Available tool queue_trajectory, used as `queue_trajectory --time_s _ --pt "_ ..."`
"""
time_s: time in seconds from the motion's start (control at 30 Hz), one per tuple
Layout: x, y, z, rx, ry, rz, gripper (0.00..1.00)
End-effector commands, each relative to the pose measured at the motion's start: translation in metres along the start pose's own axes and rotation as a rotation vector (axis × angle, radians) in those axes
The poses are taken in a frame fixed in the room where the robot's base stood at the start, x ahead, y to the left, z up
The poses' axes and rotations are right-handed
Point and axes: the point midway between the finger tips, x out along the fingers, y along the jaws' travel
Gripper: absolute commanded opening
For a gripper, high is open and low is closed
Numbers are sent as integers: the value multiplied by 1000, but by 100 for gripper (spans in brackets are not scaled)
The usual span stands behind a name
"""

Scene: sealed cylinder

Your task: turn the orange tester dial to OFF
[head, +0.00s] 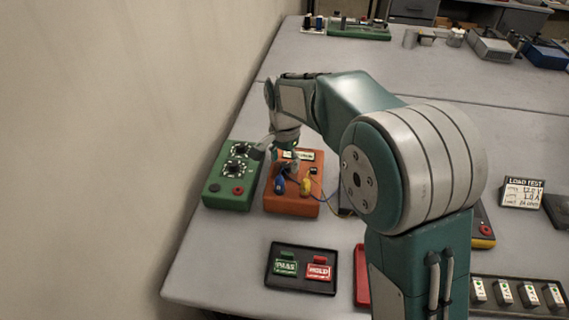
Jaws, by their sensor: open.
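The orange tester (292,206) stands on the bench near its left side, at the middle left of the head view. A pale label strip shows at its far edge. A blue piece and a yellow piece sit on its top, with thin wires nearby. I cannot make out its dial or pointer; my wrist and gripper cover part of the far top. My gripper (280,160) points down over the far left part of the tester, close to the green box's edge. It is open. Whether it touches anything cannot be told.
A green box (229,190) with two black dials stands close on the left. A load test display (523,193) is at the right.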

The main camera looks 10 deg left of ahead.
Motion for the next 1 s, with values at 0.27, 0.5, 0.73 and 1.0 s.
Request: queue_trajectory --time_s 0.27,0.5,0.73,1.0 --pt "13 1 0 0 0 -1 73" --pt "13 1 0 0 0 -1 33" --pt "13 0 0 0 0 -1 0" --pt "13 -1 0 -35 1 -1 0"
